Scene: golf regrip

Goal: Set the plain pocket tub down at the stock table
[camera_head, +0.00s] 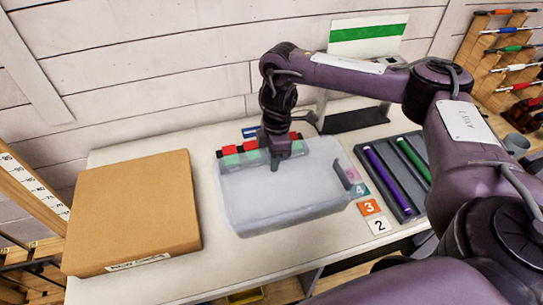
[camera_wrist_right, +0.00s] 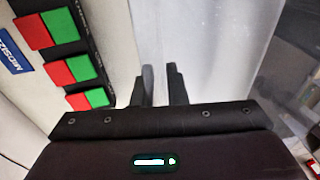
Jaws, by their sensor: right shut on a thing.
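The plain pocket tub (camera_head: 300,205), a translucent, pale empty-looking box, is over the middle of the white stock table (camera_head: 110,288) in the head view. My right gripper (camera_head: 276,162) reaches down onto the tub's back wall. In the right wrist view its two fingers (camera_wrist_right: 158,88) are shut on the thin clear wall of the tub (camera_wrist_right: 225,50). The tub looks about level; whether its base touches the table I cannot tell. My left gripper is not in view.
A brown cardboard box (camera_head: 135,210) lies left of the tub. Red-and-green blocks (camera_wrist_right: 66,68) sit just behind it. Number cards (camera_head: 369,207) and a grey tray (camera_head: 408,208) with purple and green grips lie right.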

